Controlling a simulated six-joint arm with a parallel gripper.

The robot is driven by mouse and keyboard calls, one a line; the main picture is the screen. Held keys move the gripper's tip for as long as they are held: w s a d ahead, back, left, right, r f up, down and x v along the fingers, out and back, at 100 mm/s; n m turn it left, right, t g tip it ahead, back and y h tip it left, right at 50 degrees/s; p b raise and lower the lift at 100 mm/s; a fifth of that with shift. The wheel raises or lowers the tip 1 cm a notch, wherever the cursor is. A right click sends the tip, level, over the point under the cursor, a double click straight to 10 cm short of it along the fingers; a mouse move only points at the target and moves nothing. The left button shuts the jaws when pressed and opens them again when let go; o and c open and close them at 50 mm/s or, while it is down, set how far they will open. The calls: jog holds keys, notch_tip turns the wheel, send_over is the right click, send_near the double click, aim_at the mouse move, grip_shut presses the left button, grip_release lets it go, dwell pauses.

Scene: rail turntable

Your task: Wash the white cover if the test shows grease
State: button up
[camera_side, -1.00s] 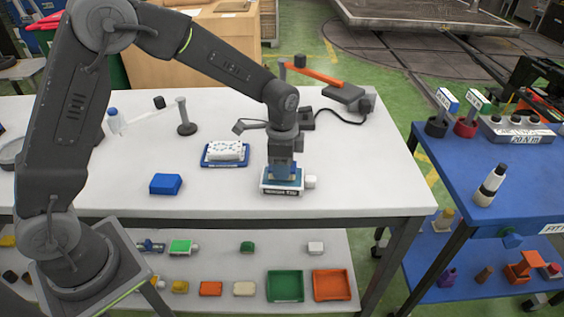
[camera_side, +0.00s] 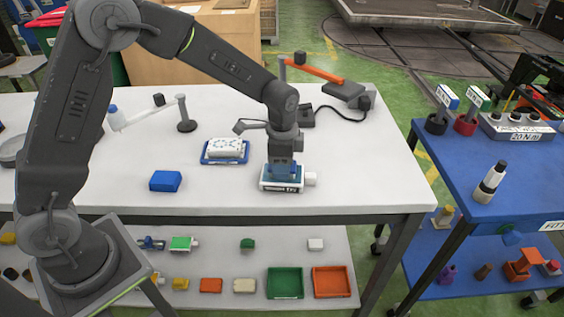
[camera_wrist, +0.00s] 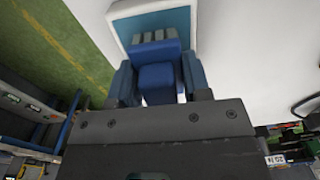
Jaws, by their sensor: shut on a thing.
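The white cover (camera_side: 225,146), with a pattern of small marks on top, lies flat on a blue tray (camera_side: 205,159) on the white table. My gripper (camera_side: 283,170) points down at a small white box (camera_side: 268,186) with a teal top and a dark label, right of the cover. The label is too small to read. In the wrist view my gripper (camera_wrist: 157,85) is shut on a blue block (camera_wrist: 157,76), over the teal top of the box (camera_wrist: 180,18). I cannot tell whether the block touches the box.
A loose blue block (camera_side: 165,181) lies left of the tray. A stand with a pale arm (camera_side: 186,118) and an orange-armed device (camera_side: 315,75) with a cable stand behind. The table's front right is clear. A blue bench (camera_side: 530,185) stands at the right.

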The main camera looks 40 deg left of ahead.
jog(key=shift+r, duration=0.1)
jog(key=shift+r, duration=3.4)
